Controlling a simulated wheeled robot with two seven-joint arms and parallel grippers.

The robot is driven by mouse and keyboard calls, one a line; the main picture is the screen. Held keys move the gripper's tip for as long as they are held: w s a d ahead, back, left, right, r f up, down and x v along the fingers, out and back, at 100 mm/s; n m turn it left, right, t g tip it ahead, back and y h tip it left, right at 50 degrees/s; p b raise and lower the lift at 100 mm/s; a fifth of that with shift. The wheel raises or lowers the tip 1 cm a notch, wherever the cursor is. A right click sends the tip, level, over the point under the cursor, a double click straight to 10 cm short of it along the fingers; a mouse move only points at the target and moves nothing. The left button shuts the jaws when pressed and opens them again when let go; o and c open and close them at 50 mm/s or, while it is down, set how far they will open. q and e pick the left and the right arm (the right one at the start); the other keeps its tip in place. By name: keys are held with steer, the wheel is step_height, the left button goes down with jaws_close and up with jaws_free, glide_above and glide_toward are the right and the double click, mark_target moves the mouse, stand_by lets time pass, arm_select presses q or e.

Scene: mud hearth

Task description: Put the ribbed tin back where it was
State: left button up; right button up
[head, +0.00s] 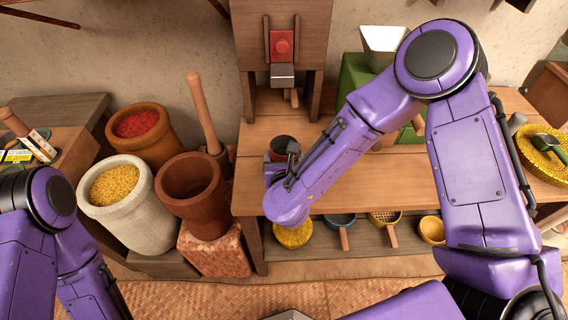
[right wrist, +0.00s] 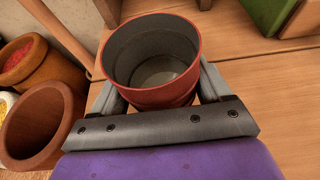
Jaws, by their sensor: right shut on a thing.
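The ribbed tin, red outside and grey inside (right wrist: 152,60), is upright and open at the top in the right wrist view. It is empty as far as I see. My right gripper (right wrist: 155,92) is shut around it, a finger on each side. In the head view the tin (head: 281,146) shows partly behind my right gripper (head: 290,152), over the left end of the wooden bench top (head: 350,185). I cannot tell whether its base touches the wood. My left arm shows at the left, but its gripper is out of view.
A wooden mill-like stand (head: 275,30) with a red part rises behind the tin. A brown mortar (head: 190,195), a white sack of yellow grain (head: 128,205) and a pot of red stuff (head: 142,135) stand left. A green box (head: 355,85) is behind my right arm.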

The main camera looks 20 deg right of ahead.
steer(key=shift+s+a+f, duration=0.1)
steer(key=shift+f, duration=1.2)
steer(key=shift+f, duration=0.1)
steer(key=o, duration=1)
steer(key=shift+r, duration=0.2)
steer(key=shift+s+a, duration=0.1)
steer(key=shift+s, duration=0.25)
steer(key=b+v, duration=0.1)
steer(key=v, duration=1)
steer(key=shift+s+r, duration=0.1)
steer(key=shift+s, duration=0.05)
